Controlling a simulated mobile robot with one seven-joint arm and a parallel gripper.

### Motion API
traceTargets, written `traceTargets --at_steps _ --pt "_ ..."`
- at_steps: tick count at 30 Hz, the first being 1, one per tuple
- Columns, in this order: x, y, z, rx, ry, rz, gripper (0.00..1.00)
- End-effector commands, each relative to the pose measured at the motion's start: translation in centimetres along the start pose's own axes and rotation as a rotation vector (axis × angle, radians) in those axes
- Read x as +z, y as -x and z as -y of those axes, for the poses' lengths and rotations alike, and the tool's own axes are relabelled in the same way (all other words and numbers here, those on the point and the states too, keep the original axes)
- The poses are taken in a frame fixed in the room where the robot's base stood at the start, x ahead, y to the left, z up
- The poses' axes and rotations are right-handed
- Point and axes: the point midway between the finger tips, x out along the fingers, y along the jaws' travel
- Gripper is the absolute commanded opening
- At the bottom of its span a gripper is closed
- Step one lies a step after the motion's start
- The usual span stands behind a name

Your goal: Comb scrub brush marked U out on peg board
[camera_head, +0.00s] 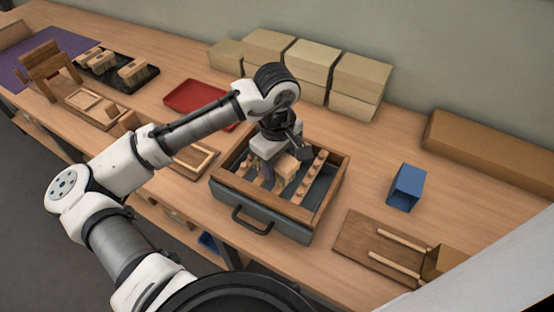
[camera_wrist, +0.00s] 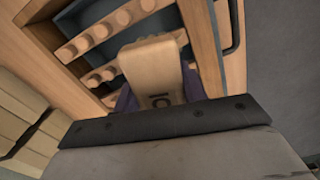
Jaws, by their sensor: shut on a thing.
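A pale wooden scrub brush block (camera_wrist: 152,68) is between the purple-padded fingers of my gripper (camera_wrist: 160,92). Its face carries a dark mark like a U turned on its side with a bar beside it. In the head view the brush (camera_head: 287,167) is over the inside of a wooden-framed box with a dark front and handle (camera_head: 262,199). Rows of round wooden pegs on rails (camera_wrist: 112,28) form the peg board inside, close below the brush. My gripper (camera_head: 268,171) is shut on the brush.
More brushes (camera_head: 131,70) sit on a black tray (camera_head: 114,84) at the far left. A red tray (camera_head: 195,95) lies behind my arm. Stacked boxes (camera_head: 310,64) stand at the back. A blue bin (camera_head: 406,187) and a wooden board with rods (camera_head: 360,247) are to the right.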

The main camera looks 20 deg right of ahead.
Motion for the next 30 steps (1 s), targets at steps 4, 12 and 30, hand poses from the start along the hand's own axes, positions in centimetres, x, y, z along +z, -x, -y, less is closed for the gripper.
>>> traceTargets --at_steps 4,12,30 --pt "0.0 -0.3 0.0 0.000 0.000 0.001 0.23" --pt "0.0 -0.4 -0.1 0.000 0.000 0.001 0.23" --pt "-0.8 -0.2 -3.9 -0.001 0.000 0.001 0.23"
